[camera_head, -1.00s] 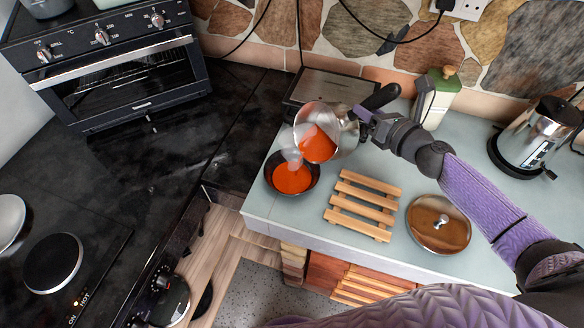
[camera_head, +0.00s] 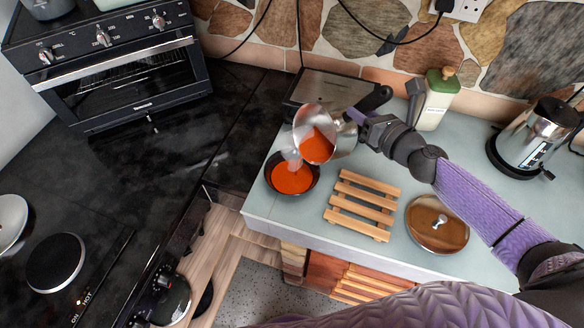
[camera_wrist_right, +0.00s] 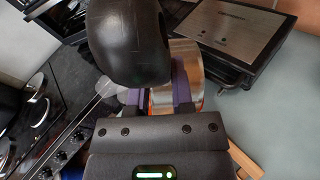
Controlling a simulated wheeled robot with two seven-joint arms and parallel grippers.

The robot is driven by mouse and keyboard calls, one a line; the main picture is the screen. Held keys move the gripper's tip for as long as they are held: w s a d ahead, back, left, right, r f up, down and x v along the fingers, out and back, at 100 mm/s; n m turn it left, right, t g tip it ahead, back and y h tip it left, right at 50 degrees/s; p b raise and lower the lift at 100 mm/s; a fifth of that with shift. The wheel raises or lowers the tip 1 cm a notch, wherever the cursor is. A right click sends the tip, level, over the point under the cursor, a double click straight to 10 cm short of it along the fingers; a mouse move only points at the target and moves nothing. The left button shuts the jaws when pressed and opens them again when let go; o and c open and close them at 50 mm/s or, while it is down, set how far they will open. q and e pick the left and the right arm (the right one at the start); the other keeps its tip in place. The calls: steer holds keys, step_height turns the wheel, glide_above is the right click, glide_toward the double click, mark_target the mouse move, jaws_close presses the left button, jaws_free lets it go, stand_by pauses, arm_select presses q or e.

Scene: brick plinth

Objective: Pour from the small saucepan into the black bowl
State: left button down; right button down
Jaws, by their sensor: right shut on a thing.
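The small saucepan (camera_head: 342,138) is tilted to the left above the black bowl (camera_head: 270,182), with orange-red liquid inside it. Orange-red liquid (camera_head: 292,178) also lies in the bowl, and a faint whitish wisp shows between the pan's rim and the bowl. My right gripper (camera_head: 366,124) is shut on the saucepan near its black handle (camera_head: 377,97). In the right wrist view the handle (camera_wrist_right: 127,40) is large in front, and the pan's steel side (camera_wrist_right: 186,55) shows between the purple finger pads. My left gripper is not in view.
A wooden slatted rack (camera_head: 362,205) and a round lid (camera_head: 437,224) sit on the pale counter (camera_head: 415,266). A dark-and-steel appliance (camera_head: 325,90) stands behind the pan. A green-topped bottle (camera_head: 436,100) and a kettle (camera_head: 535,138) stand to the right.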

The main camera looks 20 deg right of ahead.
steer(key=shift+s+a+r+n+p, duration=0.2)
steer(key=shift+a+r+n+p, duration=0.15)
steer(key=shift+a, duration=0.2)
steer(key=shift+a, duration=0.2)
steer(key=shift+n+h, duration=0.4)
steer(key=shift+n, duration=0.35)
steer(key=a, duration=0.1)
steer(key=s+a, duration=0.1)
steer(key=a, duration=0.2)
steer(key=shift+s+f+p, duration=0.2)
steer(key=shift+f+p, duration=0.1)
steer(key=shift+p, duration=0.05)
